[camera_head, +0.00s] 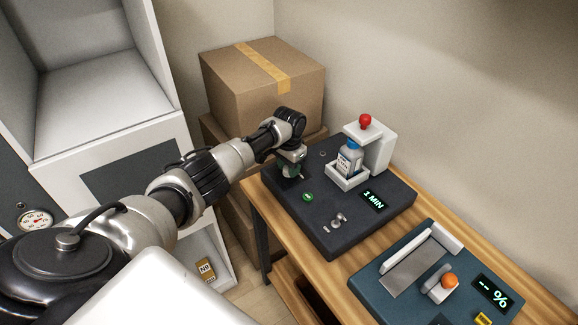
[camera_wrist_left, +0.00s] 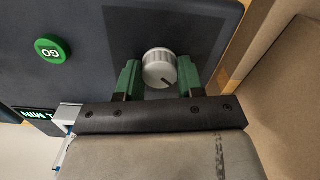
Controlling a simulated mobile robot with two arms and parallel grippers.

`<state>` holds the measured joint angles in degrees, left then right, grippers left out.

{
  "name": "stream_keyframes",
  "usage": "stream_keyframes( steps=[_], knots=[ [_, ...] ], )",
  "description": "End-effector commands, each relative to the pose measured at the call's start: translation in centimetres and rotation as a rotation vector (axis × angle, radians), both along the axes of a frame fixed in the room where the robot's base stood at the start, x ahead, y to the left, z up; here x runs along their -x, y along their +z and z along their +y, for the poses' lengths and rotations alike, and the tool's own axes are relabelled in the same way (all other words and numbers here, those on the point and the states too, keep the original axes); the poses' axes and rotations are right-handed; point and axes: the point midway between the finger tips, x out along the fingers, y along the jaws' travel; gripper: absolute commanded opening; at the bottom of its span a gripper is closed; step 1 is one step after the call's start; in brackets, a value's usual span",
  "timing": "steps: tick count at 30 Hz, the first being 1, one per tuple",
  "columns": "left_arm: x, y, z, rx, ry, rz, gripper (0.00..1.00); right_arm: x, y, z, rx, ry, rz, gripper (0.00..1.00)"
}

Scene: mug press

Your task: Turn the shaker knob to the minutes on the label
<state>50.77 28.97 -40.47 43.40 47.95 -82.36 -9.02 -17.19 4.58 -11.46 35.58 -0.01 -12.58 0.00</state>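The shaker has a dark base (camera_head: 325,235) on the wooden table, with a lit display (camera_head: 373,200) reading "1 MIN". A blue-capped bottle (camera_head: 349,161) stands in its white holder; its label is too small to read. My left gripper (camera_head: 291,170) is over the base's far left part. In the left wrist view, its green fingers (camera_wrist_left: 160,75) sit on both sides of the silver shaker knob (camera_wrist_left: 158,65) and appear to touch it. The knob's dark mark points to the lower right of that view. The gripper hides the knob in the head view. My right gripper is not in view.
A green GO button (camera_head: 308,196) is on the base; it also shows in the left wrist view (camera_wrist_left: 53,50). A red knob (camera_head: 365,121) tops the white post. A blue-grey device (camera_head: 400,297) with a "-- %" display stands nearer. Cardboard boxes (camera_head: 285,100) stand behind the gripper.

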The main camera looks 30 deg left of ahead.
Motion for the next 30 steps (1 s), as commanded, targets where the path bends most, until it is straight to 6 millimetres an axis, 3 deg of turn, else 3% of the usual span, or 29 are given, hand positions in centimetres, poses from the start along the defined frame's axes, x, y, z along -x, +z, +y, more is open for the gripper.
stream_keyframes(
  steps=[1, 4, 17, 30],
  knots=[
    [0.00, 0.01, -0.01, 0.000, 0.000, 0.000, 0.26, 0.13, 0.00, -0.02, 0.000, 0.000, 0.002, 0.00],
    [0.00, 0.02, -0.01, 0.000, 0.000, 0.000, 0.14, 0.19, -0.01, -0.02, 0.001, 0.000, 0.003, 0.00],
    [-0.01, 0.03, -0.02, 0.000, -0.106, 0.000, 0.14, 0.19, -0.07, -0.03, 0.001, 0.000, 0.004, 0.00],
    [-0.04, 0.05, -0.09, 0.002, -0.489, -0.002, 0.14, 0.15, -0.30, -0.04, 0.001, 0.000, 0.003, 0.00]
  ],
)
